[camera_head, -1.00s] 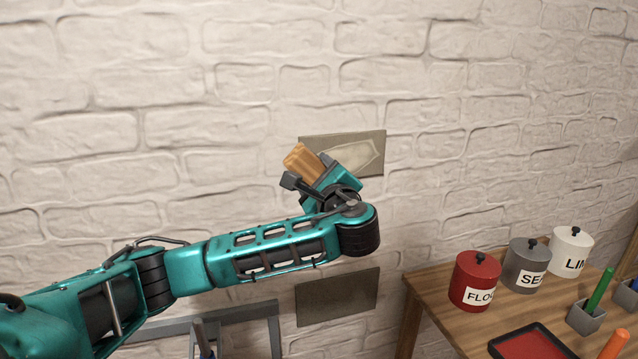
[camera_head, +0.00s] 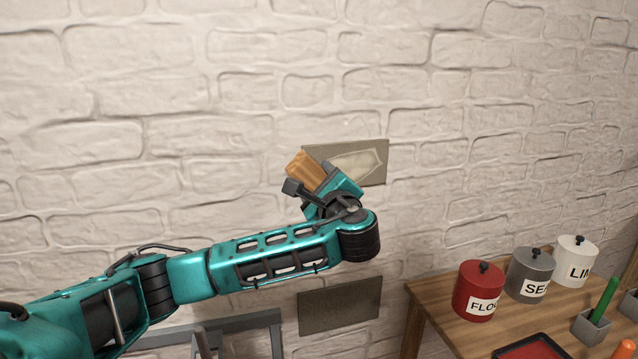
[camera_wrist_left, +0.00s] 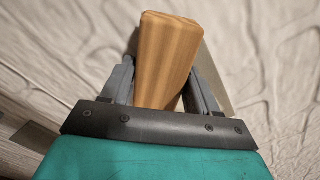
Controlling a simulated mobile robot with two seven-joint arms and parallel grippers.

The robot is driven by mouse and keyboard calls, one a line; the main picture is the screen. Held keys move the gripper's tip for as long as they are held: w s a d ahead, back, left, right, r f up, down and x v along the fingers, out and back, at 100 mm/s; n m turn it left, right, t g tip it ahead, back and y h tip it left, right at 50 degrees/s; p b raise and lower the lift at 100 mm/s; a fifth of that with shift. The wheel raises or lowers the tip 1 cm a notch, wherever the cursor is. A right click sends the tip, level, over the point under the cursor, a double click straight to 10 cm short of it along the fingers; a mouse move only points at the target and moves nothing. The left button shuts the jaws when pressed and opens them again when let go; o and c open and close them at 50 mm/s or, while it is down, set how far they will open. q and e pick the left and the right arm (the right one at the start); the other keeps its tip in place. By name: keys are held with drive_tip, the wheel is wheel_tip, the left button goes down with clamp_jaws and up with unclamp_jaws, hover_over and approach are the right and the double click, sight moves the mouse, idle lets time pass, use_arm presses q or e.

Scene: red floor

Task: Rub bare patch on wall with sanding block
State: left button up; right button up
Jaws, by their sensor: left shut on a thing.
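The sanding block (camera_head: 304,168) is a wooden, orange-brown block, held at the wall beside a grey-brown panel. My left gripper (camera_head: 322,177) is shut on it. In the left wrist view the block (camera_wrist_left: 167,60) stands between the two grey fingers of the gripper (camera_wrist_left: 165,88). The bare patch (camera_head: 362,164) is a pale, pointed shape on the upper panel (camera_head: 377,148). The block and gripper cover the left part of the panel. I cannot tell whether the block touches the wall. My right gripper is not in view.
A second grey-brown panel (camera_head: 340,304) is on the wall below. A wooden table (camera_head: 432,292) at the right holds red (camera_head: 478,292), grey (camera_head: 529,273) and white (camera_head: 573,262) canisters, a red tray (camera_head: 530,350) and a green stick (camera_head: 604,300). A grey frame (camera_head: 240,322) stands at the lower left.

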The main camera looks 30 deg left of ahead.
use_arm(q)
drive_tip(key=shift+w+a, duration=0.35)
drive_tip(key=shift+a, duration=0.05)
